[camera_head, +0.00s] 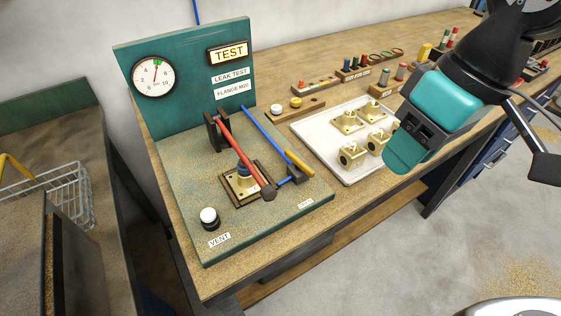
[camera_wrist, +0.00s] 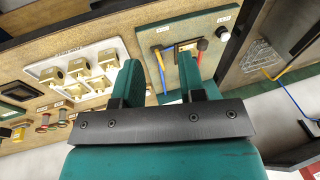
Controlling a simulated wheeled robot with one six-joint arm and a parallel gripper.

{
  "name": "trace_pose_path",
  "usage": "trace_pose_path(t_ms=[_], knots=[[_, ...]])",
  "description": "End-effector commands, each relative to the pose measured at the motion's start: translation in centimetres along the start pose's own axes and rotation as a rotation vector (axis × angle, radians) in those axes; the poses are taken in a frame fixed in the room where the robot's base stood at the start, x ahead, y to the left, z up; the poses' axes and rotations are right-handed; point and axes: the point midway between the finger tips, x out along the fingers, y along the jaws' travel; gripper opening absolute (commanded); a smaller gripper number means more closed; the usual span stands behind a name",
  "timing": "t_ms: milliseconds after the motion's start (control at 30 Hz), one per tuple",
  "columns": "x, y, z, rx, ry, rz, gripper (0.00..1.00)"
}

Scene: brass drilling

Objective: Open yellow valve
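The yellow valve handle (camera_head: 299,164) is a yellow grip on a thin blue rod (camera_head: 262,131) on the right side of the green test panel's base. The rod slants from the back of the base toward the front right. In the wrist view the yellow part (camera_wrist: 157,49) shows beyond the fingertips, small and far off. My gripper (camera_head: 404,153) hangs to the right of the panel, over the right side of the white tray, well apart from the handle. In the wrist view its two teal fingers (camera_wrist: 158,60) are spread with nothing between them.
A red lever (camera_head: 238,150) with a dark knob crosses a brass fitting (camera_head: 241,181) left of the handle. A white vent knob (camera_head: 208,215) stands at the front left. The white tray (camera_head: 353,180) holds several brass parts. Racks of small parts line the back of the bench.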

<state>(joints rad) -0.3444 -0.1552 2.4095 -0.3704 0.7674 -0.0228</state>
Motion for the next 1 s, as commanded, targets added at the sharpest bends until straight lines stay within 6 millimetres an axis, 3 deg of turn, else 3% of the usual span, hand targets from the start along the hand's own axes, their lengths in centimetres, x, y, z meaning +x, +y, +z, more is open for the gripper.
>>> trace_pose_path(t_ms=[33,200,300,400,667,1000], knots=[[-1.3,-0.1,-2.6,-0.018,-0.032,0.025,0.37],[-0.9,-0.2,-10.0,-0.059,-0.114,0.130,0.37],[0.0,-0.8,-13.0,-0.073,-0.144,0.178,0.37],[0.9,-1.3,-14.7,-0.082,-0.161,0.208,0.37],[3.9,-0.9,-14.9,-0.084,-0.173,0.223,0.37],[11.2,0.9,-13.7,-0.084,-0.173,0.222,0.37]])
